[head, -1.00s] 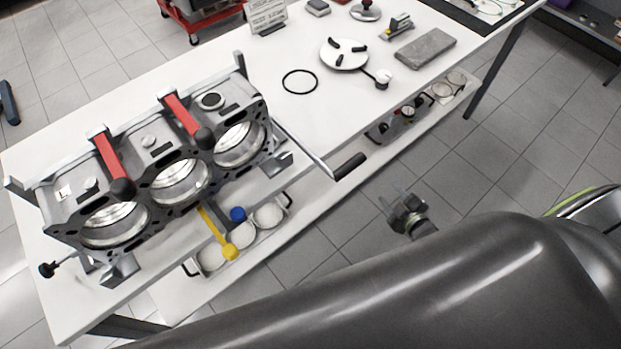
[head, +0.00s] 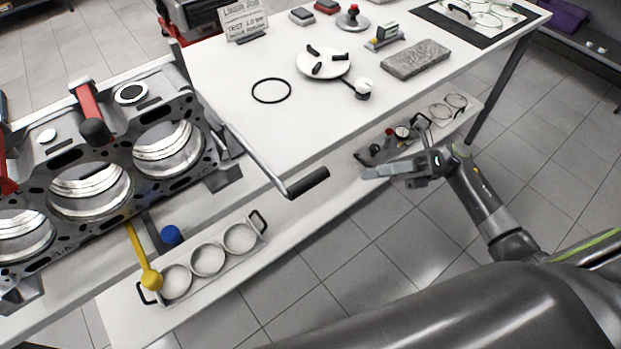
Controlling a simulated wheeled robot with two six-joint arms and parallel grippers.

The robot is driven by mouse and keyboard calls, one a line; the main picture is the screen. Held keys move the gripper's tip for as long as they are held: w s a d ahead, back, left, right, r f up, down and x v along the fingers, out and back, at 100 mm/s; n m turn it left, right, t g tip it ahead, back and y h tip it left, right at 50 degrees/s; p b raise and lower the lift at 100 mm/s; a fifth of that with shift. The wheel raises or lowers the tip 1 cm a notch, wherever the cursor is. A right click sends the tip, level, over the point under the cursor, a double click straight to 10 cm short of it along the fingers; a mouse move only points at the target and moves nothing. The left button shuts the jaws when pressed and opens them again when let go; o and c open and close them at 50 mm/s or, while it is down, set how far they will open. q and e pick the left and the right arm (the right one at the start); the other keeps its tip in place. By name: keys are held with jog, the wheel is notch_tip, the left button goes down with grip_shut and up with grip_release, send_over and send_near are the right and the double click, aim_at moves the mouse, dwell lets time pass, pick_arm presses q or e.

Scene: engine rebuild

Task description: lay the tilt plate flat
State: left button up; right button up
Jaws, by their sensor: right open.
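The engine block (head: 100,185) with open cylinder bores lies at the left on a fixture on the table; the plate under it is mostly hidden, and I cannot tell its tilt. A metal bar with a black grip (head: 308,182) reaches from the fixture over the table's front edge. A yellow lever with a ball end (head: 150,279) hangs below the block. My right gripper (head: 374,172) is open and empty, right of the black grip and apart from it, in front of the table edge. My left gripper is out of view.
Red-handled clamps (head: 90,115) hold the block. A black ring (head: 271,90), a white disc with black knobs (head: 323,63) and a grey stone block (head: 415,58) lie on the table. A tray of rings (head: 208,259) sits on the lower shelf.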

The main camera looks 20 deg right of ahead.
aim_at(310, 182)
jog(key=p+x, duration=0.4)
jog(key=x, duration=1.1)
grip_shut()
jog(key=shift+r, duration=0.1)
